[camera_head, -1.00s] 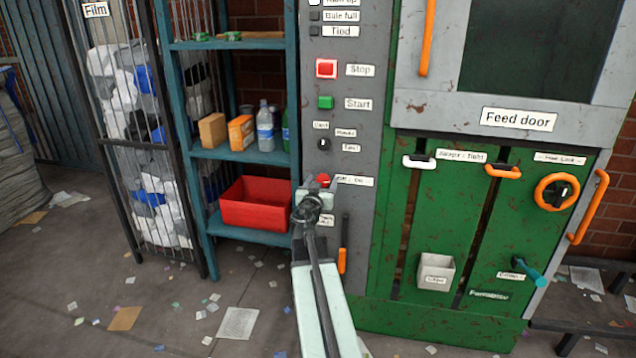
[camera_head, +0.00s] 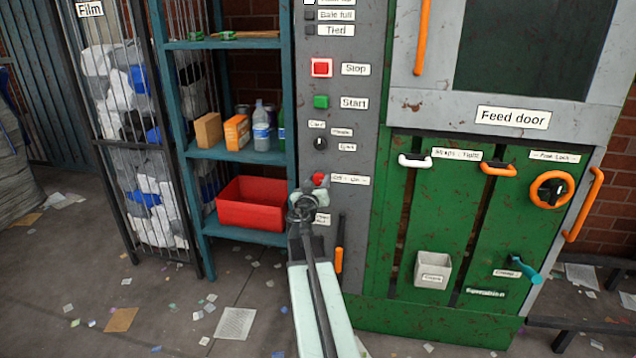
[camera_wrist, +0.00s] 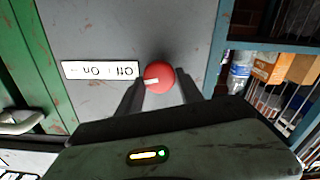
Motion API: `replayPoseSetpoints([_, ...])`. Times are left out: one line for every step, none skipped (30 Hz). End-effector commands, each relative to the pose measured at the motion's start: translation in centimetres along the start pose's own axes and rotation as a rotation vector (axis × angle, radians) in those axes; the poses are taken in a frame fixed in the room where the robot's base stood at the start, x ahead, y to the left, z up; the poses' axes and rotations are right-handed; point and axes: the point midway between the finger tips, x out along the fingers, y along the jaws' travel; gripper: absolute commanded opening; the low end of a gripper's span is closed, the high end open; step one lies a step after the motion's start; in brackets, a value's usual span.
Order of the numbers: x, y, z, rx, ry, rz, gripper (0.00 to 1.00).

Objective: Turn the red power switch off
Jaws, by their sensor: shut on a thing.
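The red power switch (camera_head: 319,179) is a round red knob low on the grey control panel, left of a label reading off and on. In the wrist view the red knob (camera_wrist: 158,77) sits between my two fingers, with a small white mark on its face. My gripper (camera_wrist: 160,92) is shut on the knob, one finger on each side. In the head view my arm and wrist hide the gripper's fingers and part of the knob's surroundings. The off/on label (camera_wrist: 100,70) shows upside down beside the knob.
Above on the panel are a red Stop button (camera_head: 322,68), a green Start button (camera_head: 321,102) and a black selector (camera_head: 320,143). A teal shelf with a red bin (camera_head: 253,204) stands left. The green feed-door machine (camera_head: 445,215) stands right. An orange-handled tool (camera_head: 339,258) hangs below.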

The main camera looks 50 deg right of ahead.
Motion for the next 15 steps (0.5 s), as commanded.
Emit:
replayPoseSetpoints([-0.08, -0.12, 0.02, -0.04, 0.0, -0.002, 0.03])
replayPoseSetpoints([-0.08, -0.14, 0.02, -0.069, 0.0, -0.002, 0.03])
replayPoseSetpoints([-0.08, -0.17, 0.03, -0.106, 0.0, -0.002, 0.03])
replayPoseSetpoints([-0.09, -0.19, 0.03, -0.135, 0.0, -0.002, 0.03])
replayPoseSetpoints([-0.09, -0.21, 0.03, -0.164, 0.0, -0.002, 0.03])
replayPoseSetpoints([-0.1, -0.23, 0.04, -0.202, 0.0, -0.002, 0.03])
replayPoseSetpoints([-0.1, -0.25, 0.04, -0.23, 0.0, -0.002, 0.03])
replayPoseSetpoints([-0.1, -0.27, 0.04, -0.259, 0.0, -0.002, 0.03])
replayPoseSetpoints([-0.11, -0.3, 0.05, -0.297, 0.0, -0.002, 0.03])
replayPoseSetpoints([-0.11, -0.32, 0.05, -0.325, 0.0, -0.003, 0.03])
replayPoseSetpoints([-0.12, -0.33, 0.06, -0.354, 0.0, -0.003, 0.03])
replayPoseSetpoints([-0.12, -0.36, 0.07, -0.392, 0.0, -0.003, 0.03])
replayPoseSetpoints([-0.13, -0.38, 0.07, -0.42, 0.001, -0.003, 0.03])
replayPoseSetpoints([-0.13, -0.4, 0.08, -0.449, 0.001, -0.003, 0.03])
replayPoseSetpoints([-0.14, -0.42, 0.09, -0.487, 0.001, -0.003, 0.03])
